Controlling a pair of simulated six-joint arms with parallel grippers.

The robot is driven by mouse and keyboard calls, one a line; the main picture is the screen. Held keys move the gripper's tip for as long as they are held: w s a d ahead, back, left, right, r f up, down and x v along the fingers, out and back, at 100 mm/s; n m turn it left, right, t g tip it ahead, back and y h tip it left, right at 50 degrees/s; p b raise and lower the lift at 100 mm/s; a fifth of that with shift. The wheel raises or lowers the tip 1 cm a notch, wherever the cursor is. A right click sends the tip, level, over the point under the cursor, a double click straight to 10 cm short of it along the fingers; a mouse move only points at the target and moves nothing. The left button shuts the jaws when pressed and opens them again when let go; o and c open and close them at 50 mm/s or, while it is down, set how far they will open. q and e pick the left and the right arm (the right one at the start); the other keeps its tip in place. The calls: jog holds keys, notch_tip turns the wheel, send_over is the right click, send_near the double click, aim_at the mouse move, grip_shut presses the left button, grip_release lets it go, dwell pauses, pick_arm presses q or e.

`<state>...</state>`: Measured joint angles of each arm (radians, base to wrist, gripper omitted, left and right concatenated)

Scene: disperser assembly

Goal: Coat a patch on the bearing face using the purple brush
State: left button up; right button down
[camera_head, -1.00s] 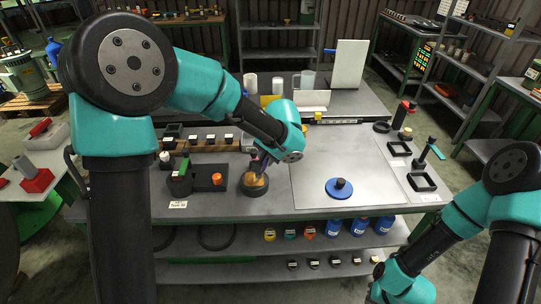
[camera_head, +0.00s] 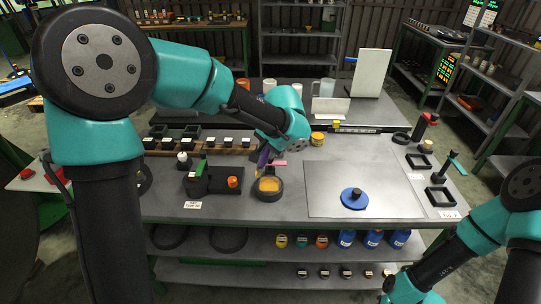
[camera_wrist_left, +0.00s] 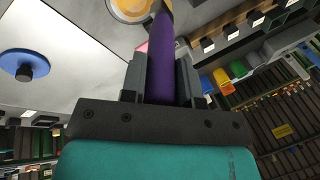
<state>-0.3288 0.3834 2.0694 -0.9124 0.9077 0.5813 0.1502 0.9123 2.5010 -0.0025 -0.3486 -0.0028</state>
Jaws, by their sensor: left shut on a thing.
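My left gripper (camera_head: 264,156) is shut on the purple brush (camera_head: 263,158), whose handle fills the space between the fingers in the left wrist view (camera_wrist_left: 162,62). The brush points down at a round black dish (camera_head: 268,196) with orange-yellow content. Its tip is over the dish's back left part; I cannot tell whether it touches the content. A blue disc (camera_head: 349,203) with a black knob lies on a light grey plate (camera_head: 330,176). I cannot tell which surface is the bearing face. My right arm is at the lower right, its fingers out of view.
A black block (camera_head: 213,187) with a green-handled piece and an orange cap stands left of the dish. Several small boxes line the back left. A white upright panel (camera_head: 370,76) stands at the back. Black square frames (camera_head: 440,197) lie at the right. The grey plate is mostly clear.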

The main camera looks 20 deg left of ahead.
pick_arm(q)
jog(key=shift+r, duration=1.5)
jog(key=w+d+r, duration=0.4)
jog(key=d, duration=0.2)
jog(key=shift+w, duration=0.4)
jog(key=shift+f, duration=2.5)
